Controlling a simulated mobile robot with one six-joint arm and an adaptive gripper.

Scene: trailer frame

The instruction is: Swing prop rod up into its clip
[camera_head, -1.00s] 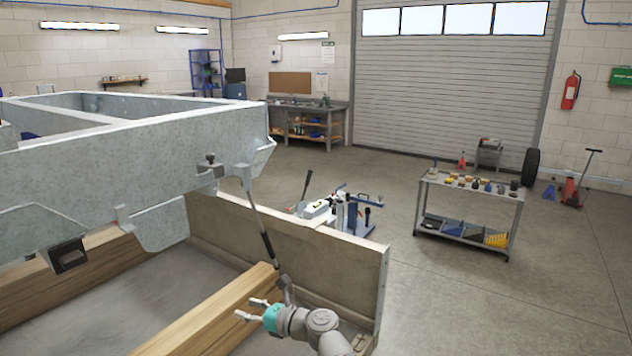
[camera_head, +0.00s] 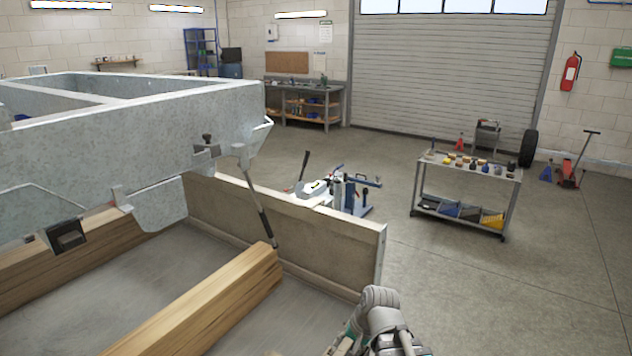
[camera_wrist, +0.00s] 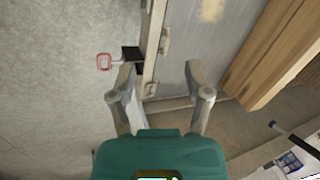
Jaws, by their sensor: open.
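The prop rod (camera_head: 257,203) hangs at a slant from a grey bracket (camera_head: 240,151) at the corner of the galvanised frame. Its lower half is dark, and its lower end is beside the end of a wooden beam. I cannot tell for certain which fitting is the clip; a dark square fitting (camera_head: 68,236) sits on the frame's near side. My gripper is mostly cut off at the bottom of the head view, right of and below the rod, and apart from it. In the wrist view my gripper (camera_wrist: 161,78) is open, with nothing held between its fingers.
A wooden beam (camera_head: 205,305) and an upright board (camera_head: 300,235) stand close to my arm. The wrist view shows a black block (camera_wrist: 132,54) with a red loop (camera_wrist: 104,62) by the left finger.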

